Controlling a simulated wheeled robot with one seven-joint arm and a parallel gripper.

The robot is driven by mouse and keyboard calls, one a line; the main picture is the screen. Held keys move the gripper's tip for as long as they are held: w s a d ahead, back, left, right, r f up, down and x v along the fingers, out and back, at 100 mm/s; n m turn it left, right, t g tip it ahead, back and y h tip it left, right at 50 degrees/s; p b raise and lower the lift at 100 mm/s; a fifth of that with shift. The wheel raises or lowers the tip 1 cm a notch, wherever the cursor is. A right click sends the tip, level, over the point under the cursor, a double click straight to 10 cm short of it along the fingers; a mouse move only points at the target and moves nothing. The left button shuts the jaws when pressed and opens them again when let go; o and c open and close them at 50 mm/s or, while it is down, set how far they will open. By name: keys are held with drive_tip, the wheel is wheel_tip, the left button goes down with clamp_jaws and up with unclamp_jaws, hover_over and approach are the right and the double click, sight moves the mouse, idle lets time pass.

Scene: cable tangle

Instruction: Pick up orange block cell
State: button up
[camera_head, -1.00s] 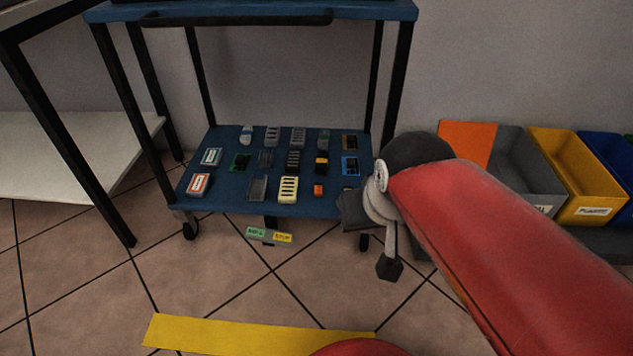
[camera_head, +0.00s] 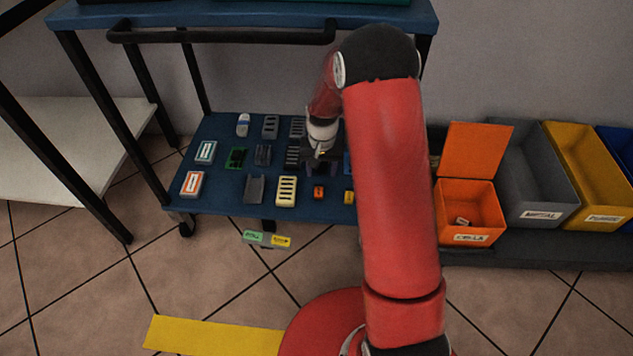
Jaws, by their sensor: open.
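The orange block cell (camera_head: 319,192) is a small orange block with a dark mark, lying near the front edge of the cart's blue lower shelf (camera_head: 225,205). My gripper (camera_head: 320,168) is over the shelf, just behind the block as seen from my head camera. It points down, is open, and appears apart from the block. My gripper hides the black and yellow item behind the block and part of the items around it.
A cream slotted block (camera_head: 286,190) lies left of the orange block, and a small yellow block (camera_head: 349,197) lies right. The blue upper shelf (camera_head: 240,18) and black handle bar (camera_head: 220,37) are above. An orange bin (camera_head: 468,212) labelled for cells stands right.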

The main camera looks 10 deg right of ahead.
sight(319, 188)
drive_tip(key=f, duration=0.3)
drive_tip(key=f+b, duration=0.1)
drive_tip(key=f, duration=0.1)
drive_tip(key=w+f, duration=0.1)
drive_tip(key=f, duration=0.2)
drive_tip(key=shift+w+a+f, duration=0.1)
drive_tip(key=shift+a+f, duration=0.15)
drive_tip(key=shift+f, duration=0.05)
drive_tip(key=c, duration=1.1)
